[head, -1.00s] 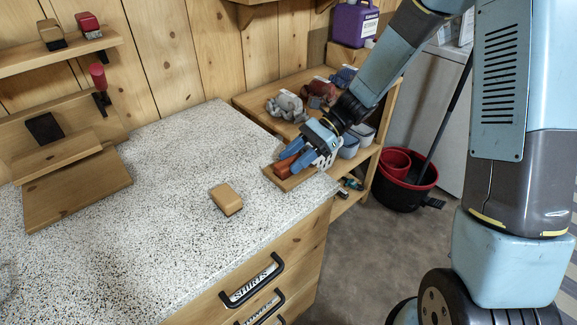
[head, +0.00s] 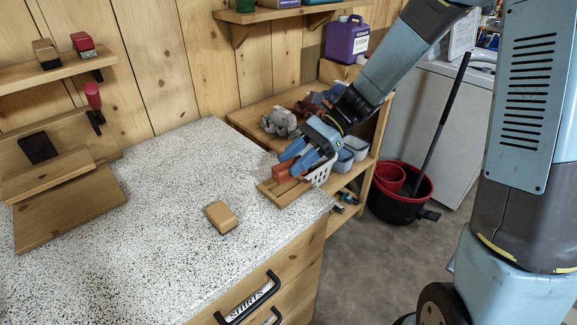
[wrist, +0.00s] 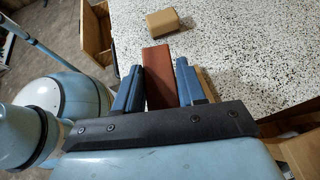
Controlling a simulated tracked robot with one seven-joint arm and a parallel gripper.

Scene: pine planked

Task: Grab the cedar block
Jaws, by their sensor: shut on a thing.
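The cedar block (head: 284,172) is a reddish-brown bar at the near right corner of the speckled counter, over a small wooden board (head: 285,191). My gripper (head: 291,160) has its two blue fingers on either side of it. In the wrist view the cedar block (wrist: 158,76) lies between the fingers, and my gripper (wrist: 158,84) is shut on it. Its end nearest the palm is hidden. Whether the block touches the board is hard to tell, though more of the board shows below it.
A tan block (head: 222,217) lies on the counter (head: 180,190) to the left, with clear surface around it. A wooden shelf with grey containers (head: 341,160) stands just beyond the gripper. A purple jug (head: 347,40) is at the back. A black and red bucket (head: 403,195) stands on the floor.

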